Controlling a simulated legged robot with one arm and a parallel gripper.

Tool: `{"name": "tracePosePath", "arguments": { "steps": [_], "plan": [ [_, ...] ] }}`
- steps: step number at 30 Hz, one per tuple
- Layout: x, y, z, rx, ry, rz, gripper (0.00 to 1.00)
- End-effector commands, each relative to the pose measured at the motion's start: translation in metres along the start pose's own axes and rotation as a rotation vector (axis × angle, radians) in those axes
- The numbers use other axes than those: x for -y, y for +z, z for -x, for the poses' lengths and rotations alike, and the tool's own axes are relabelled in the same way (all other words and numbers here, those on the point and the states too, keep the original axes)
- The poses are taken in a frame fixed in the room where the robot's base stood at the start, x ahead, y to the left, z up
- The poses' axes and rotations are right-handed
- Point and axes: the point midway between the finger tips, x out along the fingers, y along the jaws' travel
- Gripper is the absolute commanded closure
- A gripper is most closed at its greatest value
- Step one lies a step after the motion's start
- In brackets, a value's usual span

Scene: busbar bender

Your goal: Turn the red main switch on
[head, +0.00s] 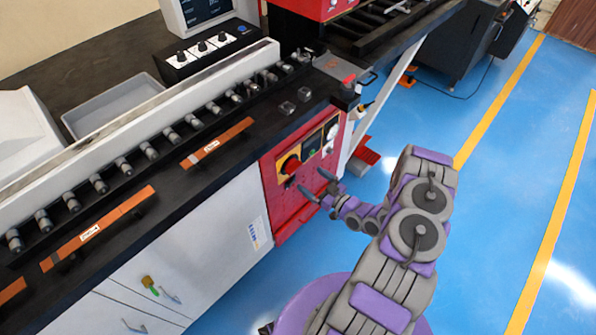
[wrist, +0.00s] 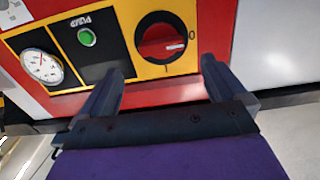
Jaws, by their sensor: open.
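The red main switch (head: 290,164) is a round knob on a yellow plate at the left of the machine's red front panel. My gripper (head: 313,182) is in front of the panel, just right of and below the switch in the head view. In the wrist view my gripper (wrist: 162,68) is open and empty, its fingers pointing at the panel on either side of the knob's lower area. I see no contact with the knob.
Right of the switch in the head view are a green button (head: 312,150) marked PUMP in the wrist view and a gauge (head: 331,132). The black worktop (head: 225,150) carries rollers and copper-coloured bars. Blue floor (head: 500,170) is open to the right.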

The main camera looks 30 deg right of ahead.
Motion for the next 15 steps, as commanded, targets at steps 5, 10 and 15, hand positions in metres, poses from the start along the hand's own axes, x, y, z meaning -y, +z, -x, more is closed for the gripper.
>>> {"name": "tracePosePath", "arguments": {
  "steps": [5, 10, 15],
  "plan": [
    [0.003, 0.001, -0.028, -0.001, -0.005, 0.001, 0.02],
    [0.004, 0.000, -0.051, -0.001, -0.004, 0.003, 0.02],
    [0.003, 0.000, -0.067, 0.000, -0.003, 0.002, 0.02]
  ]
}}
